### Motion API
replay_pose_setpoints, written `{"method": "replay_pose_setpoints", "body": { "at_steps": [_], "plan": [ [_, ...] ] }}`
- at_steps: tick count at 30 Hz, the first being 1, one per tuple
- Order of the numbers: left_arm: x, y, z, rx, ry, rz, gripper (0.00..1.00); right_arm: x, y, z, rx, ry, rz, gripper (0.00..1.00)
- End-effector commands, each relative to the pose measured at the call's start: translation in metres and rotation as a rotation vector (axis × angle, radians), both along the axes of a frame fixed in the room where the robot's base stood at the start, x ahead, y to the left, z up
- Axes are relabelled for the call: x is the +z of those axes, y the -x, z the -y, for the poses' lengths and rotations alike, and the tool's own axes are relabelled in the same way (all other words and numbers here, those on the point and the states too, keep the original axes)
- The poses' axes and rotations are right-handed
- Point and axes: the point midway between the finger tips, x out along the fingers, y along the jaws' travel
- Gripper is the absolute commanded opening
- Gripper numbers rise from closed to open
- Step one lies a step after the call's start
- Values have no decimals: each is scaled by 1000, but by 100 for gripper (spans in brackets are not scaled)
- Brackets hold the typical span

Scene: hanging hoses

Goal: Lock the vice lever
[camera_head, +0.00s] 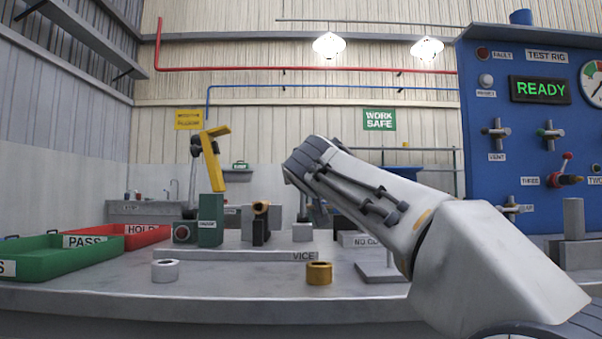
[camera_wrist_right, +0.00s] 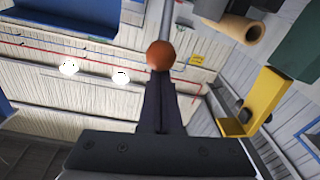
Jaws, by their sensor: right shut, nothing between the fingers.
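In the head view my right arm hides the knob. My left gripper is out of view.
A white ring (camera_head: 165,270) and a brass ring (camera_head: 319,273) lie in front. Green (camera_head: 50,268) and red trays (camera_head: 160,235) are left; a blue test rig (camera_head: 530,220) is right.

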Motion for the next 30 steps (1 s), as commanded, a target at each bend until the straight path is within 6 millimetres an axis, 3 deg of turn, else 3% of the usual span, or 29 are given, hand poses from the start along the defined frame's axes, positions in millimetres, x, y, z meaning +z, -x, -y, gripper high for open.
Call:
{"method": "replay_pose_setpoints", "body": {
  "at_steps": [12,15,21,30],
  "plan": [
    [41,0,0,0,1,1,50,43,-6,5,-15,-1,1,0],
    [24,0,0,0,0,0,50,35,20,5,-11,-1,3,0],
    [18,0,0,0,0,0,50,36,61,4,-10,-2,2,0],
    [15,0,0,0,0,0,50,36,90,5,-12,0,0,0]
  ]
}}
